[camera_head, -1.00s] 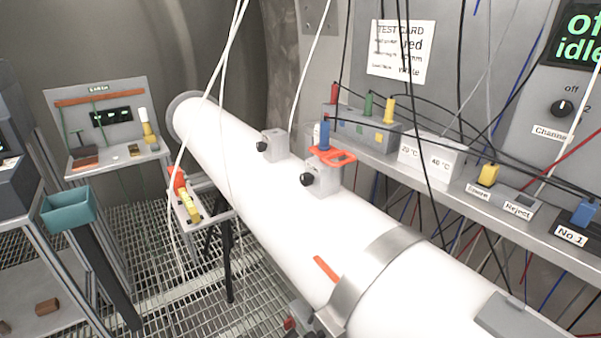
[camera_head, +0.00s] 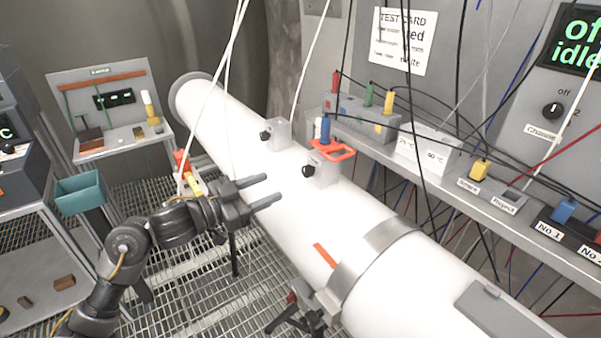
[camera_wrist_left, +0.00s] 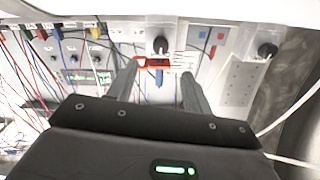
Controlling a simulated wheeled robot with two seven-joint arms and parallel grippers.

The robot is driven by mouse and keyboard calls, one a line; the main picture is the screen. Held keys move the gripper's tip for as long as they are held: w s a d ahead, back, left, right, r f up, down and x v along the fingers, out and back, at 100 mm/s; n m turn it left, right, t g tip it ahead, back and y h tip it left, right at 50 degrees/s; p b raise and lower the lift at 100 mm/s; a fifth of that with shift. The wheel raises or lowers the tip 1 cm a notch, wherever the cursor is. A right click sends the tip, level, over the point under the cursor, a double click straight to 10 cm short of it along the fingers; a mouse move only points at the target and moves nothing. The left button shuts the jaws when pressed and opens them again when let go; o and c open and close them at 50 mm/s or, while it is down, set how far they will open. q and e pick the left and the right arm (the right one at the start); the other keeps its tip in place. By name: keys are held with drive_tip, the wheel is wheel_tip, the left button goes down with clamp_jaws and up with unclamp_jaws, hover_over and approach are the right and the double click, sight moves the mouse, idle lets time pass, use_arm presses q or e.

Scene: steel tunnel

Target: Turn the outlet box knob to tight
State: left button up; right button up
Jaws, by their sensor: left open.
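Two grey boxes with black knobs sit on the white pipe (camera_head: 250,135); I cannot tell which is the outlet box. The farther box (camera_head: 279,134) has a black knob (camera_head: 265,135). My left gripper (camera_head: 272,189) is open and empty, in front of the pipe, left of and below the nearer knob. In the left wrist view, the nearer knob (camera_wrist_left: 160,45) lies ahead between the fingers; the farther knob (camera_wrist_left: 267,49) is to the right.
A shelf (camera_head: 440,178) with plugs and switches runs behind the pipe. White cables (camera_head: 232,60) hang near my left arm. A teal bin (camera_head: 80,190) and a tool bench (camera_head: 115,147) are at left. A metal band (camera_head: 375,260) wraps the pipe.

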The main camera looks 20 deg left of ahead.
sight(304, 173)
use_arm(q)
drive_tip(key=p+x, duration=0.2)
drive_tip(key=x, duration=0.7)
drive_tip(key=shift+a, duration=0.1)
drive_tip(key=shift+x, duration=0.75)
drive_tip(key=shift+f, duration=0.1)
drive_tip(key=c, duration=1)
